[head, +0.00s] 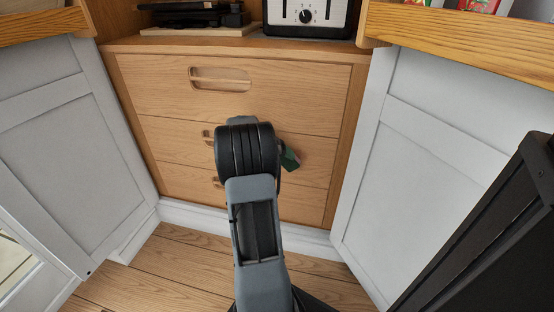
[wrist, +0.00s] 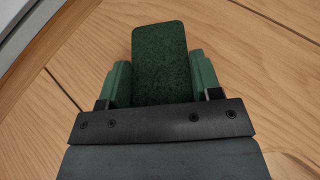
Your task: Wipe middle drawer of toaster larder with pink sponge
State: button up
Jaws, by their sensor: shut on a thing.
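The middle drawer (head: 170,140) is a shut light-wood front between the top and bottom drawers, its slot handle partly hidden behind my arm. My gripper (wrist: 160,78) is shut on a dark green, speckled pad (wrist: 159,45), its green fingers on either side. I see no pink on this sponge-like pad; any other face is hidden. In the head view my gripper (head: 290,158) is a small green shape at the right half of the middle drawer, largely behind my arm. I cannot tell whether the pad touches the wood.
A toaster (head: 306,17) stands on the shelf above the top drawer (head: 290,90). The bottom drawer (head: 290,200) is shut. White panelled doors stand at left (head: 50,140) and right (head: 420,160). A dark panel (head: 490,240) is at lower right. Wood floor shows below.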

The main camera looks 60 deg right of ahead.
jog(key=s+d+b, duration=0.1)
jog(key=s+d, duration=0.1)
jog(key=s, duration=0.5)
jog(key=shift+s+d, duration=0.25)
dwell(0.5)
jog(key=shift+a, duration=0.2)
jog(key=shift+s+a, duration=0.3)
jog(key=shift+a, duration=0.6)
jog(key=shift+s+a, duration=0.25)
jog(key=shift+a, duration=0.7)
jog(key=shift+s+a, duration=0.3)
jog(key=shift+a, duration=0.6)
jog(key=shift+a, duration=0.1)
jog(key=shift+s+a, duration=0.25)
jog(key=shift+a, duration=0.4)
jog(key=shift+s+a, duration=0.2)
jog(key=shift+a, duration=0.45)
